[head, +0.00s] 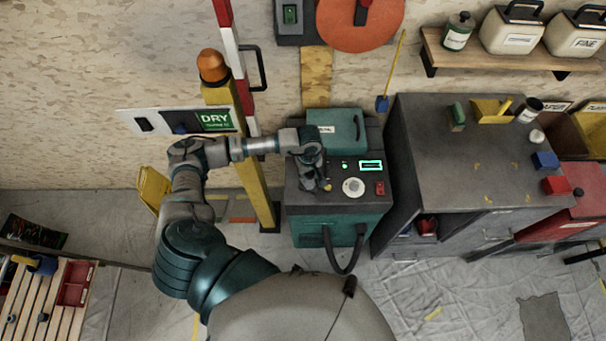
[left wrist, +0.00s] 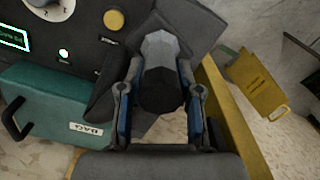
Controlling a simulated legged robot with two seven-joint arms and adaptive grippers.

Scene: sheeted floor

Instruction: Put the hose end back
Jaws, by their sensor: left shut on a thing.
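My left gripper (head: 314,178) is over the left part of the dark control panel (head: 362,200) on the teal machine (head: 310,231). In the left wrist view my left gripper (left wrist: 158,78) is shut on a faceted hose end (left wrist: 160,48), grey with a dark end face, between its two blue-padded fingers. In the head view the arm and gripper hide the hose end. A black hose (head: 345,268) loops down at the machine's front. Whether the hose end touches the panel, I cannot tell. My right gripper is not in view.
A yellow post (head: 256,185) stands close left of the machine, near my left arm. A grey cabinet (head: 440,150) stands to its right. The panel carries a pale dial (head: 353,187) and a red switch (head: 380,188).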

